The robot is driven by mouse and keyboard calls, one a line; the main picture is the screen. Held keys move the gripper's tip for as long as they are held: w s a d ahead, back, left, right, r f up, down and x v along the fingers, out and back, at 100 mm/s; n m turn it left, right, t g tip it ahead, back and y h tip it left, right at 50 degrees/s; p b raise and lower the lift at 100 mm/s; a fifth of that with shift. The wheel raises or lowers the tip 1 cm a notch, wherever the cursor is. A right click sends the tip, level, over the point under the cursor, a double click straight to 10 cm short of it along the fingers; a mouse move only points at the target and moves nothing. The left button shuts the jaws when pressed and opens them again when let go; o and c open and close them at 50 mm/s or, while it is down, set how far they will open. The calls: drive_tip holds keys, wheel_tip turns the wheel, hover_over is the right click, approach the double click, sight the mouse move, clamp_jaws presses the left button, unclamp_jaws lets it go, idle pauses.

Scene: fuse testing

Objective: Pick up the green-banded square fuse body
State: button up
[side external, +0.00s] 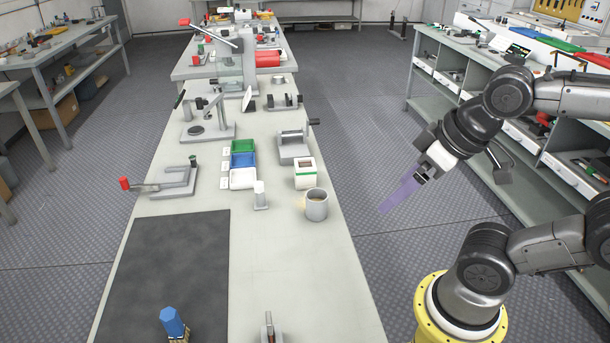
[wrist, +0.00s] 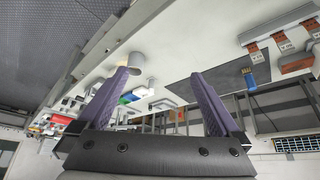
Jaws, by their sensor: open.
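The green-banded square fuse body (side external: 306,173) is a white block with a green band and a dark opening in its top. It stands upright on the bench, just behind the round grey cup (side external: 316,205). My gripper (side external: 385,207) is open and empty, with its purple fingers off to the right of the bench and apart from the fuse body. In the wrist view my gripper (wrist: 159,74) shows two spread fingers with nothing between them in contact. I cannot make out the fuse body in the wrist view; the left finger covers part of the bench there.
A grey crank device (side external: 293,147) stands behind the fuse body. Blue, green and white bins (side external: 242,178) and a small white-topped post (side external: 260,195) are to its left. A dark mat (side external: 170,270) and a blue-handled tool (side external: 172,322) lie nearer. The bench right of the mat is mostly clear.

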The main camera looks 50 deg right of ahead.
drive_tip(key=w+a+r+m+g+y, duration=0.4)
drive_tip(key=w+a+m+y, duration=0.15)
drive_tip(key=a, duration=0.25)
drive_tip(key=w+m+y, duration=0.4)
drive_tip(key=w+m, duration=0.1)
drive_tip(key=w, duration=0.3)
drive_tip(key=m+t+y, duration=0.5)
drive_tip(key=m+t, duration=0.1)
drive_tip(key=m, duration=0.4)
hover_over(305, 173)
drive_tip(key=s+a, duration=0.2)
wheel_tip(305, 173, down, 10)
drive_tip(key=r, duration=0.1)
drive_tip(key=s+d+f+m+t+h, duration=0.1)
drive_tip(key=s+d+f+m+t, duration=0.15)
drive_tip(key=d+f, duration=0.4)
drive_tip(key=s+d+f+m+t+h, duration=0.1)
drive_tip(key=d+f+m+t, duration=0.3)
drive_tip(key=f, duration=0.3)
drive_tip(key=shift+g, duration=0.45)
drive_tip(key=x, duration=1.2)
drive_tip(key=shift+w+f, duration=0.35)
drive_tip(key=shift+c, duration=0.3)
